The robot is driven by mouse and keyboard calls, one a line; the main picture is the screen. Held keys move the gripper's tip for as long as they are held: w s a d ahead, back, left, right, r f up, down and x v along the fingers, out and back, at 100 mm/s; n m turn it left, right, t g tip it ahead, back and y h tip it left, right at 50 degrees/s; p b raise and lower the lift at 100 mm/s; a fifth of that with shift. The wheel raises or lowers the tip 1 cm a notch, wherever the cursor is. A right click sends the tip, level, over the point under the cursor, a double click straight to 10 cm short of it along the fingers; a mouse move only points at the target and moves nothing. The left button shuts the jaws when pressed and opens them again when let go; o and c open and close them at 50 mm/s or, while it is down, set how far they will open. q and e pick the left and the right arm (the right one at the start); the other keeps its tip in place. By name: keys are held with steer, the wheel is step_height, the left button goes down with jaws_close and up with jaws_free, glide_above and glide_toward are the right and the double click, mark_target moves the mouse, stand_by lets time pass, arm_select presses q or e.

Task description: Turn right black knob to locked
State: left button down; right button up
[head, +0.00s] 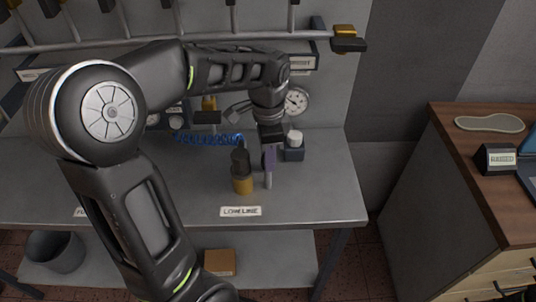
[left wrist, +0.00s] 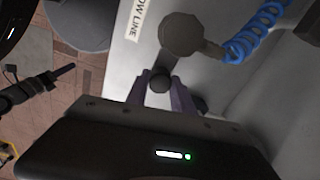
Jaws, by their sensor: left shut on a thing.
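My left gripper (head: 269,158) reaches down over the grey bench, its purple fingers shut. In the left wrist view, the left gripper (left wrist: 160,92) has its fingers on either side of a small dark round knob (left wrist: 160,82). In the head view the fingers hide that knob, and a pale grey post (head: 268,181) shows below them. Just left of the fingers stands a dark fitting with a gold base (head: 242,185). A larger dark round head (left wrist: 181,35) is beyond the fingertips in the left wrist view. I cannot read the knob's locked mark.
A "LOW LINE" label (head: 240,211) lies at the bench's front edge. Behind are a blue coiled hose (head: 209,138), a gauge (head: 296,101) and a block with a white top (head: 294,153). A dark mechanical part (left wrist: 36,88), perhaps my right arm, shows at left in the wrist view.

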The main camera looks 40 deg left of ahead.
stand_by(0.3)
arm_select(q)
steer(key=c, duration=1.4)
jaws_free()
steer(key=shift+o, duration=0.2)
step_height(320, 180, up, 8)
